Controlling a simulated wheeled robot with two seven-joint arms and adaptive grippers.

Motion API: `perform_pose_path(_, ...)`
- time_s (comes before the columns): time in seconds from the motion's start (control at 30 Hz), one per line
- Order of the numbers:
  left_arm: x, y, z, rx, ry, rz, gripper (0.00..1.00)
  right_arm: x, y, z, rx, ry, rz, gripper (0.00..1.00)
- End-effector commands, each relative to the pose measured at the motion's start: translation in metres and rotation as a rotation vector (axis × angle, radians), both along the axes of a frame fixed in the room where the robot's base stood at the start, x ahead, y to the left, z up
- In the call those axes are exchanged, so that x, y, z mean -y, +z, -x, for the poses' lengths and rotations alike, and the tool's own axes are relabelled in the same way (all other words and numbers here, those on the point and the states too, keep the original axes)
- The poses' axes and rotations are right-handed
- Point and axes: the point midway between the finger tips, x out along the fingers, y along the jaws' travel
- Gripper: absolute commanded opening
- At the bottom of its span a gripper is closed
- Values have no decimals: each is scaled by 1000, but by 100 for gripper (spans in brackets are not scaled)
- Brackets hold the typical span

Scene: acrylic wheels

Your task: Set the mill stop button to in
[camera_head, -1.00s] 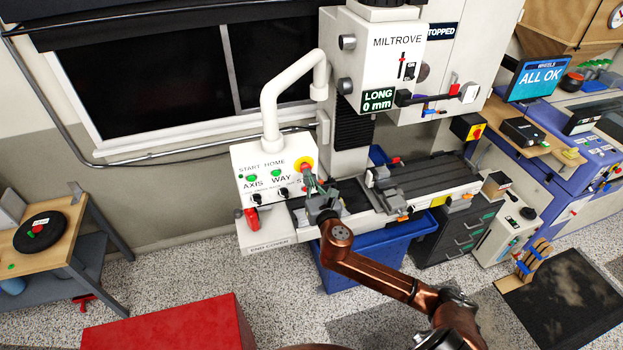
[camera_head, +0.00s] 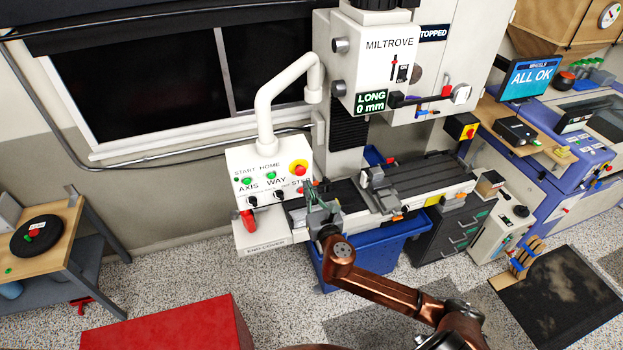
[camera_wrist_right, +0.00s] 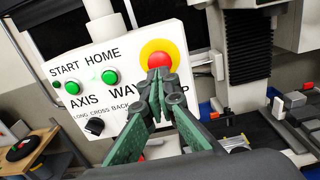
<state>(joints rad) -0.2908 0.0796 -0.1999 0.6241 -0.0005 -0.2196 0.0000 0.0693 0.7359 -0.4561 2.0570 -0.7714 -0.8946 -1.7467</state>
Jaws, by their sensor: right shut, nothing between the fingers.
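The mill stop button is a red cap on a round yellow surround (camera_head: 299,168), at the upper right of the white control panel (camera_head: 241,184). In the right wrist view its red cap (camera_wrist_right: 160,60) and yellow ring show just beyond my fingertips, which overlap the lower edge of the red. My right gripper (camera_head: 308,187) is shut and empty, with its green fingers together. In the head view it is below and right of the button with a small visible gap. How far the cap is pressed in I cannot tell. My left gripper is not in view.
Green START and HOME buttons (camera_head: 247,181) and black knobs are left of the stop button. The mill table and vise (camera_head: 378,190) are to the right. A bent white pipe (camera_head: 268,110) rises from the panel.

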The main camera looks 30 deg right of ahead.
Motion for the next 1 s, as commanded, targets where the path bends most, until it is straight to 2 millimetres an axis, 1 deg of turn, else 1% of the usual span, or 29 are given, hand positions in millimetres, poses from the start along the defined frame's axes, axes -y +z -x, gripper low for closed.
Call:
perform_pose_path(0.03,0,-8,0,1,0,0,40,-5,-5,13,1,6,-3,0)
perform_pose_path(0.1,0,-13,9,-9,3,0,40,-6,-6,31,-1,2,-2,0)
perform_pose_path(0.23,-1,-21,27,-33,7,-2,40,-8,-6,59,-2,-5,-2,0)
perform_pose_path(0.3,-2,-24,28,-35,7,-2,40,-9,-6,71,-2,-7,-2,0)
perform_pose_path(0.4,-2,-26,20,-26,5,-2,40,-11,-5,83,-2,-9,-1,0)
perform_pose_path(0.5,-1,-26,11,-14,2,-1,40,-13,-5,89,-2,-8,-2,0)
perform_pose_path(0.6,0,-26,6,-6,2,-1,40,-15,-4,91,-3,-7,-2,0)
perform_pose_path(1.0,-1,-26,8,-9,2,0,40,-16,-4,91,-3,-5,-2,0)
